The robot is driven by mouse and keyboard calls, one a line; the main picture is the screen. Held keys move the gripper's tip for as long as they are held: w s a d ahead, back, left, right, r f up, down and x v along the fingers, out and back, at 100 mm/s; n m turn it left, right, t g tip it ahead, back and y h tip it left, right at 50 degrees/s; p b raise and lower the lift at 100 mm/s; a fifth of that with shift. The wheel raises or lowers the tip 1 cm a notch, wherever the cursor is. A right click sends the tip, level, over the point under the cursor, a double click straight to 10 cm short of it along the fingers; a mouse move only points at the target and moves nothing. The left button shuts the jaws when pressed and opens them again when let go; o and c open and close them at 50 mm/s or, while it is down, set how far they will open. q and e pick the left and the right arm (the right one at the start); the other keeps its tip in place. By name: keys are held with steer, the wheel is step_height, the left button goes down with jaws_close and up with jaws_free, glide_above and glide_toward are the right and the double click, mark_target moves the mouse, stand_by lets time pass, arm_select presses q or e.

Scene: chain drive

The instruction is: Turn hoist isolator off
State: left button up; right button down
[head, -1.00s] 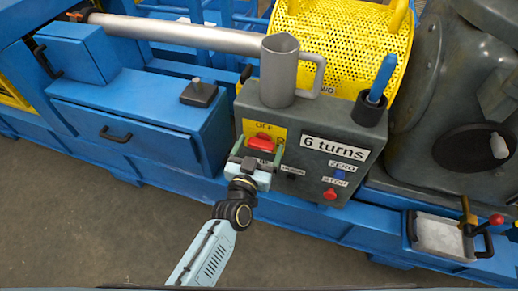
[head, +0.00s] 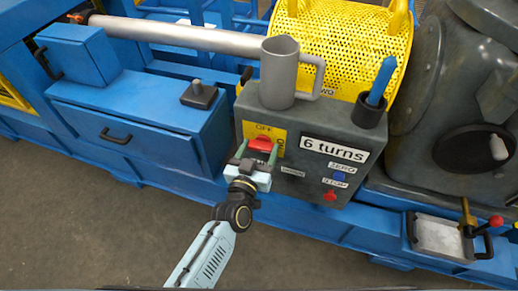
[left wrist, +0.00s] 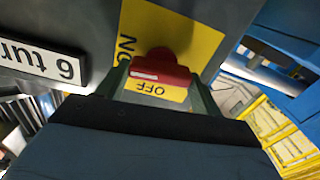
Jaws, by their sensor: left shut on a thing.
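The hoist isolator is a red knob (head: 263,145) on a yellow plate (head: 250,130) marked OFF and ON, on the front of the grey control box (head: 300,185). My left gripper (head: 257,152) reaches it from below and in front. In the left wrist view, the red knob (left wrist: 160,68) sits between the two green fingers (left wrist: 160,85), and the jaws are shut on it. A white line on the knob lies beside the upside-down OFF lettering. The knob's exact setting is hard to tell. My right gripper is not in view.
To the right on the box are a "6 turns" sign (head: 334,149), a blue ZERO button (head: 339,176) and a red STOP button (head: 330,196). A grey jug (head: 280,75) and a blue-handled tool in a black cup (head: 369,110) stand on top. Floor in front is clear.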

arm_select(q)
steer(key=n, duration=0.2)
steer(key=shift+n, duration=0.3)
steer(key=n, duration=0.2)
steer(key=shift+a+f+n, duration=0.1)
steer(key=shift+n, duration=0.2)
steer(key=n, duration=0.2)
steer(key=shift+n, duration=0.4)
steer(key=n, duration=0.3)
steer(key=shift+f+n, duration=0.15)
steer(key=shift+n, duration=0.15)
steer(key=shift+a+n+b, duration=0.1)
steer(key=shift+n+b, duration=0.25)
steer(key=shift+n, duration=0.55)
steer(key=shift+n+b, duration=0.45)
steer(key=shift+n, duration=1.25)
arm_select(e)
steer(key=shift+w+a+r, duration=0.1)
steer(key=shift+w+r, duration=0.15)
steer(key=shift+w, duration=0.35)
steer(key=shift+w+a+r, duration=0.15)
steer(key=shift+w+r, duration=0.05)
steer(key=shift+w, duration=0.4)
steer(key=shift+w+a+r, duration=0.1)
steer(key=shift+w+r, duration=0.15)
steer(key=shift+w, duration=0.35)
arm_select(q)
steer(key=o, duration=1)
